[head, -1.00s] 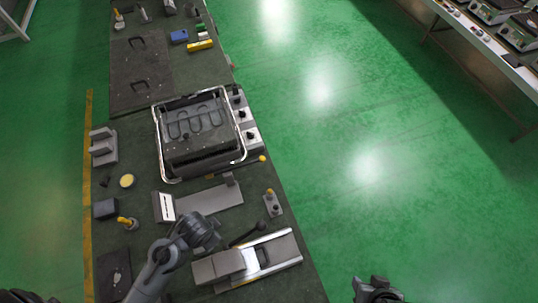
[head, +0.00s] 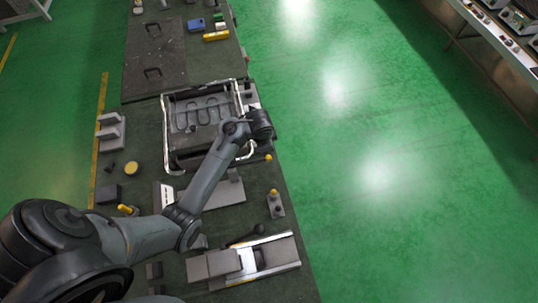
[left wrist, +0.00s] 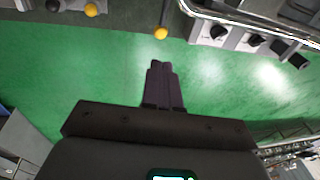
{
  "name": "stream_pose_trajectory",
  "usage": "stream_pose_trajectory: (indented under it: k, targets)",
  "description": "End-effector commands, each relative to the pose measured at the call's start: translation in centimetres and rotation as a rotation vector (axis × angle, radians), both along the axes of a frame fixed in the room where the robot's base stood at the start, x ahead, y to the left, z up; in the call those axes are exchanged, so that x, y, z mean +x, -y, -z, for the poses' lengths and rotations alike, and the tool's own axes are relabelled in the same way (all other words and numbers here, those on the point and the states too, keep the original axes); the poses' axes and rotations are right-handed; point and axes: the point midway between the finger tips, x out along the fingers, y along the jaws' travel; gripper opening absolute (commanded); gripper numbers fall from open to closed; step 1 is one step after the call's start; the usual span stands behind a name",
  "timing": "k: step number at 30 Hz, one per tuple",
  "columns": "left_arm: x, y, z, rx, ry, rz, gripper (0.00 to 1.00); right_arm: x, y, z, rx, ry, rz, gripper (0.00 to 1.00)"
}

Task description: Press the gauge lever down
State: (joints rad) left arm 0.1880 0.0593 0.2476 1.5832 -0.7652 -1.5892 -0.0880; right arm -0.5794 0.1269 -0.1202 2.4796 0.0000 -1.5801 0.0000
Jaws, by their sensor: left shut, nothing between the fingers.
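A lever with a yellow ball end (head: 268,157) sticks out at the bench edge beside the chrome-framed heating tray (head: 165,130). In the left wrist view the yellow ball on its dark rod (left wrist: 160,33) lies just beyond my fingertips, with a visible gap. I cannot tell for certain that this is the gauge lever. My left gripper (left wrist: 160,66) is shut and empty. In the head view the left hand (head: 261,125) is over the tray's right side and hides some knobs; its fingertips do not show. My right gripper is not in view.
A small block with a yellow knob (head: 275,200) stands nearer on the bench edge. A grey device with a metal rail (head: 268,260) lies nearer still. Control knobs (left wrist: 255,40) and the chrome frame (left wrist: 240,15) are close to the fingers. Green floor (head: 380,170) is clear at right.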

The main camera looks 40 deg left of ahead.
Motion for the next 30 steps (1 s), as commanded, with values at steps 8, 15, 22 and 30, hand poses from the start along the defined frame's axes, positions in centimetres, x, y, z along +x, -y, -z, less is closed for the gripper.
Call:
stream_pose_trajectory:
  k: [8,15,22,30]
  targets:
    - [0.1,0.0,-0.1,0.001,0.003,0.0,0.0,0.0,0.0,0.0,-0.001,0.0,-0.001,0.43]
    - [0.2,-0.1,0.7,0.003,0.0,0.002,0.0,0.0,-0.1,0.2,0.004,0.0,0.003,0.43]
    - [0.7,-0.4,3.9,0.004,-0.002,0.002,0.0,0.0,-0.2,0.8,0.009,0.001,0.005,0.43]
    - [1.7,-0.7,8.8,0.003,-0.001,0.0,0.0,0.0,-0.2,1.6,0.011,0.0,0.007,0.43]
